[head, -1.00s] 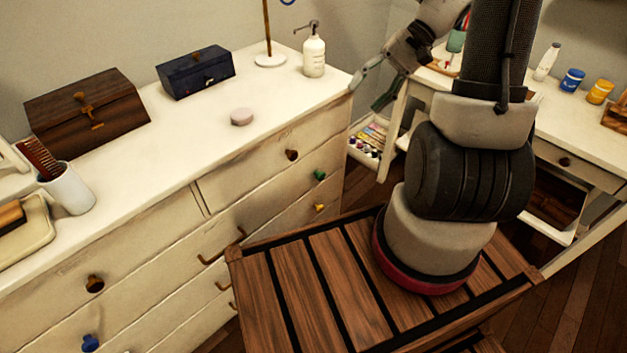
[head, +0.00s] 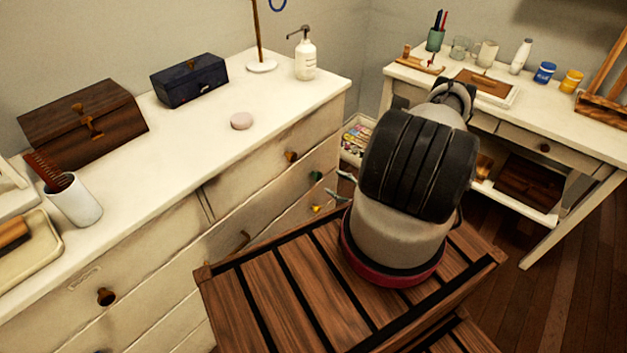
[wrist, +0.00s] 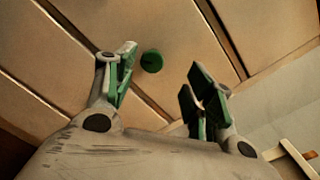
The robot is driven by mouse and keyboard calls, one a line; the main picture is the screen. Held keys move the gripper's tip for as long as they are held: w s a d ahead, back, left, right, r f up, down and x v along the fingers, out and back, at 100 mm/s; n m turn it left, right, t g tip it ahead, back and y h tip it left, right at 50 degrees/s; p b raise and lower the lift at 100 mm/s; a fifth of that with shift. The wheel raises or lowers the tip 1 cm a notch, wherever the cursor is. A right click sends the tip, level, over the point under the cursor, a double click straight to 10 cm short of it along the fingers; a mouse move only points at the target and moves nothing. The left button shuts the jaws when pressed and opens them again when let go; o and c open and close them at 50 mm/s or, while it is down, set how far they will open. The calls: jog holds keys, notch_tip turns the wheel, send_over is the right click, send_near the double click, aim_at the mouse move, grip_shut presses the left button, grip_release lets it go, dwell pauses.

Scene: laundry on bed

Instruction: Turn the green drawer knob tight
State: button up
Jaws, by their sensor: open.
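The green drawer knob (head: 315,176) is on the front of the white dresser, in the middle row of its right-hand column. In the wrist view the round green knob (wrist: 151,62) lies in the gap between the fingers, nearer the left one. My gripper (wrist: 163,72) is open and pointed at the drawer front, with nothing held between its fingers. In the head view the fingertips of my gripper (head: 340,186) show just right of the knob; the rest is hidden behind my arm.
A brown knob (head: 291,156) is above the green one and a yellow knob (head: 316,209) below. The dresser top (head: 215,150) holds a wooden box, dark blue box, pink disc and pump bottle (head: 305,58). A white desk (head: 560,145) stands at right.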

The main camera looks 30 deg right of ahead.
aim_at(319, 177)
jog(key=shift+m+h, duration=0.3)
jog(key=shift+h, duration=0.1)
jog(key=x, duration=0.5)
jog(key=f+x, duration=0.1)
jog(key=x, duration=0.1)
jog(key=shift+w+a+f, duration=0.1)
jog(key=shift+w+a, duration=0.05)
jog(key=shift+a, duration=0.2)
jog(key=c, duration=1)
